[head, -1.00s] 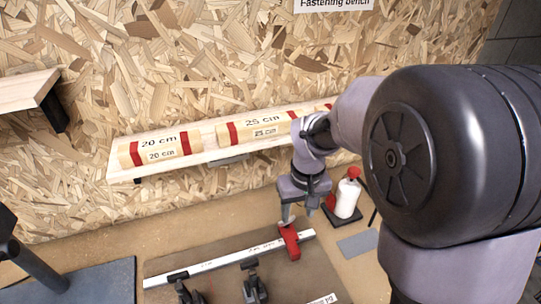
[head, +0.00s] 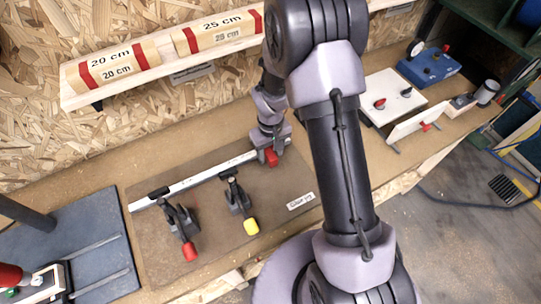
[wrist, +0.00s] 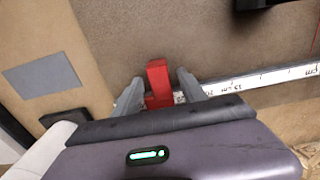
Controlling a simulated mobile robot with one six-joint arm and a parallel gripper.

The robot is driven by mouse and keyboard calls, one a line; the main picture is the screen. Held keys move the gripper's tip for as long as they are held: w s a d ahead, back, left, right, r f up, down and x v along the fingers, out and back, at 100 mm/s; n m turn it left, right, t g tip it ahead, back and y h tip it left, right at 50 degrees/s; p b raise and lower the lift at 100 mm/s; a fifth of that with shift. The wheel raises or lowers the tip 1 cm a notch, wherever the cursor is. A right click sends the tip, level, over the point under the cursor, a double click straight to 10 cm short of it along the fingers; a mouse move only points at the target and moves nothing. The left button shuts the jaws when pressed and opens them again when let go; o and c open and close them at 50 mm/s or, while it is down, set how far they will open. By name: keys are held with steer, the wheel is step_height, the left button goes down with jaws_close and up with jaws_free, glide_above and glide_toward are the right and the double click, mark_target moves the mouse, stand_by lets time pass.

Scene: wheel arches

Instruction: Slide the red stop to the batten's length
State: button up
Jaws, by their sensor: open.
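The red stop (head: 271,158) sits near the right end of the white ruled rail (head: 200,178) on the brown bench mat. My gripper (head: 270,150) is down at the stop in the head view. In the wrist view the open fingers (wrist: 160,80) stand on either side of the red stop (wrist: 157,72), with a gap visible beside it. The rail (wrist: 262,78) runs to the right there, with printed marks. Wooden pieces with red bands, labelled 20 cm (head: 110,62) and 25 cm (head: 216,32), lie on the shelf. I cannot tell which is the batten.
Two toggle clamps, with red (head: 189,250) and yellow (head: 251,227) tips, stand in front of the rail. A blue-grey plate (head: 85,240) is at the left. A white board (head: 392,97) and a blue box (head: 428,66) are at the right.

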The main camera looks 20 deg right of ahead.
steer(key=shift+f, duration=0.4)
jaws_close()
stand_by(1.2)
